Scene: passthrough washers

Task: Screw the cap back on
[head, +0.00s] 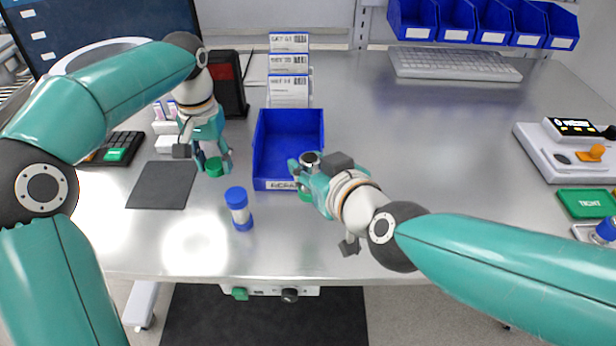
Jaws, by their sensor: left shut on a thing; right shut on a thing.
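My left gripper (208,160) points down over the table, left of the blue bin. It is shut on a green cap (215,168), which shows at its fingertips. My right gripper (304,174) is at the front right corner of the bin, shut on a small container (310,158). The container looks upright, with a dark round top that seems open and a green lower end below the fingers. Its middle is mostly hidden by the gripper. The cap and container are well apart.
A bottle with blue ends (238,210) stands in front of the blue bin (258,160). A dark mat (148,190) lies at left. Label stands (289,90) are behind the bin. A scale-like device (560,160) sits far right. The table's middle right is clear.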

